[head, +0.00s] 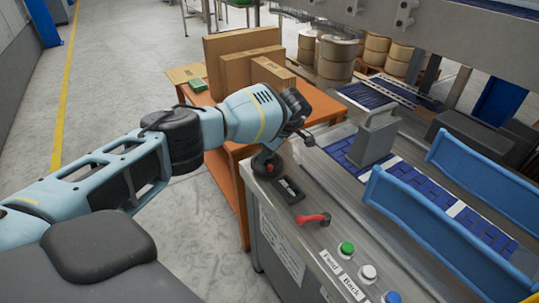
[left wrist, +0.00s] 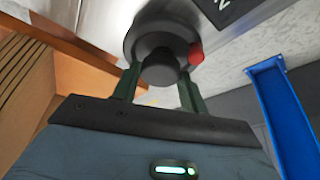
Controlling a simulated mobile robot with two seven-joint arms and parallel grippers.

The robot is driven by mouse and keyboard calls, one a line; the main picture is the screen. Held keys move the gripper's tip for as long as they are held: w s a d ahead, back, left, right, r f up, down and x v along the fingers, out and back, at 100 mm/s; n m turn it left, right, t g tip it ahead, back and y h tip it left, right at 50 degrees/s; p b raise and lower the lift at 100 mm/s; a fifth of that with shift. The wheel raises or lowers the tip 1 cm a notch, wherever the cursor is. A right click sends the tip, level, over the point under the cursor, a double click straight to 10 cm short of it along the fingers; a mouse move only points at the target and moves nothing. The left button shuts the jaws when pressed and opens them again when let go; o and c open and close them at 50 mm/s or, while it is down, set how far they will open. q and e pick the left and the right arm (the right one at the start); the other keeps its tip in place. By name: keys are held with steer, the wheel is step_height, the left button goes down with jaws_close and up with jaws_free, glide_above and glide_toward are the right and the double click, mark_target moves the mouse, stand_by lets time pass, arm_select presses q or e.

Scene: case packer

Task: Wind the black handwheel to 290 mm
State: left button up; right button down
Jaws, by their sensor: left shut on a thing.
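The black handwheel (head: 262,167) sits on the near left corner of the machine's top, mostly under my left gripper (head: 270,154). In the left wrist view the handwheel (left wrist: 143,28) is a dark disc with a round black knob (left wrist: 160,66) and a red piece (left wrist: 196,53) at its side. The two fingers of my left gripper (left wrist: 159,80) stand on either side of the knob, shut on it. A black readout (head: 288,190) lies beside the wheel; its figures are too small to read. My right gripper is not in view.
Blue guide rails (head: 435,220) flank the conveyor. An orange table (head: 222,158) with cardboard (head: 240,55) stands behind my arm.

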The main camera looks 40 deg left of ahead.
arm_select(q)
steer(key=shift+w+f+n+g+b, duration=0.1)
steer(key=shift+f+n+g+b, duration=0.1)
steer(key=shift+n+b, duration=0.25)
steer(key=shift+f+n+g+b, duration=0.1)
steer(key=shift+n+g+b, duration=0.15)
steer(key=shift+n, duration=0.3)
steer(key=n+b, duration=0.2)
steer(key=b, duration=0.1)
steer(key=shift+n+g+h, duration=0.3)
steer(key=shift+g, duration=0.05)
steer(key=n+g+b, duration=0.1)
steer(key=n+b, duration=0.2)
steer(key=b, duration=0.2)
steer(key=shift+w+a+h, duration=0.1)
steer(key=shift+h, duration=0.2)
steer(key=n+b, duration=0.1)
steer(key=b, duration=0.1)
steer(key=shift+r+n+g+h+b, duration=0.15)
steer(key=shift+n+g+h+b, duration=0.15)
steer(key=shift+n+b, duration=0.1)
steer(key=shift+r, duration=0.1)
steer(key=o, duration=1)
steer(key=shift+c, duration=0.2)
steer(key=shift+r, duration=0.1)
